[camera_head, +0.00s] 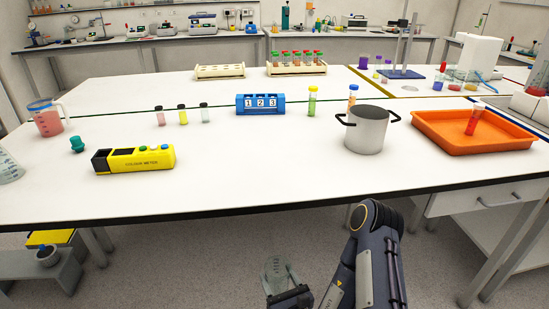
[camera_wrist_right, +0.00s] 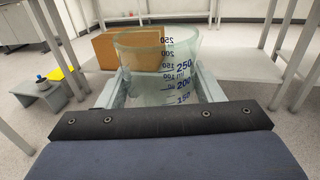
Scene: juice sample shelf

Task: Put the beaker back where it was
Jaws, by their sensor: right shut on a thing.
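The clear glass beaker (camera_head: 276,267) with blue volume marks is held in my right gripper (camera_head: 284,292), in front of the table and below the level of its top. In the right wrist view the beaker (camera_wrist_right: 150,68) stands between the two fingers, which are shut on its sides; it looks empty and roughly upright. The white table (camera_head: 230,187) is beyond the gripper. Another clear beaker (camera_head: 8,168) is cut off at the table's left edge. My left gripper is not in view.
The table holds a pink-liquid jug (camera_head: 47,118), a teal stopper (camera_head: 77,145), a yellow colour meter (camera_head: 135,159), a blue numbered block (camera_head: 260,103), a pot (camera_head: 366,131) and an orange tray (camera_head: 450,143). The front middle is clear. A grey step stool (camera_head: 40,275) stands lower left.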

